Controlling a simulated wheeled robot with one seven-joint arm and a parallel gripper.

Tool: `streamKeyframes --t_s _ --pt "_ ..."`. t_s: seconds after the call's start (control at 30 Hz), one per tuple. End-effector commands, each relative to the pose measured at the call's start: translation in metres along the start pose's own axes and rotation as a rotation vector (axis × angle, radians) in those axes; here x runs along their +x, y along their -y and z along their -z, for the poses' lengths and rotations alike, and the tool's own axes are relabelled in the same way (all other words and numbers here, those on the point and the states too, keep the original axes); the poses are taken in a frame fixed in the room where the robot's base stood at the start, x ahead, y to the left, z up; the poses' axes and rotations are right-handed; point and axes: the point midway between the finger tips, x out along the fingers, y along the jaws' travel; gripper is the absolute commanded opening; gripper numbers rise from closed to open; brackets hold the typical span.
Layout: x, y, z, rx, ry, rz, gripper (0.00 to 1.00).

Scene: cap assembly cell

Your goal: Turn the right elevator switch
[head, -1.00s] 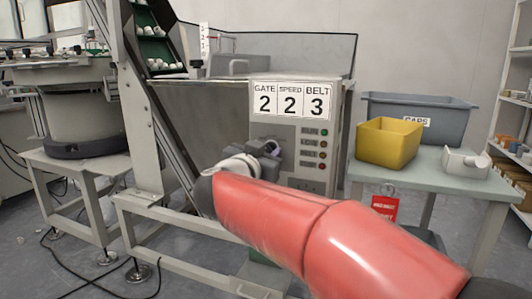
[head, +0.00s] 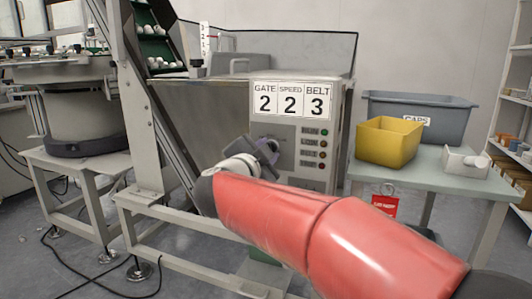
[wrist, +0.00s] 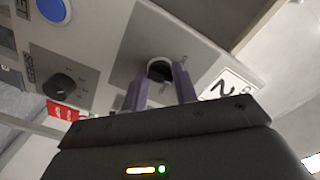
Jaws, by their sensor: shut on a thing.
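The control panel (head: 299,178) is the light front of the metal elevator machine, below the number cards. My gripper (head: 275,147) is at its upper left part, partly hidden by my wrist. In the wrist view, my gripper's two purple fingers (wrist: 160,90) are shut on a round black switch (wrist: 159,68), one finger on each side. Another black dial switch (wrist: 60,87) is apart, to the left in that view. The fingers hide part of the held switch, so its exact setting cannot be read.
Number cards (head: 291,101) read gate 2, speed 2, belt 3. Several indicator buttons (head: 310,148) line the panel beside my gripper. A blue button (wrist: 52,10) shows in the wrist view. A yellow bin (head: 387,142) and grey caps bin (head: 452,118) stand on the right table.

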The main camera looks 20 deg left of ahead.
Motion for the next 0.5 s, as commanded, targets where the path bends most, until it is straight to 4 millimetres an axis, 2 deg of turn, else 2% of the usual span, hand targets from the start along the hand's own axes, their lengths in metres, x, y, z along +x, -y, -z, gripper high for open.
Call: streamKeyframes --t_s 0.5 --pt "-0.0001 -0.0017 -0.0016 0.492 0.0 -0.001 0.06"
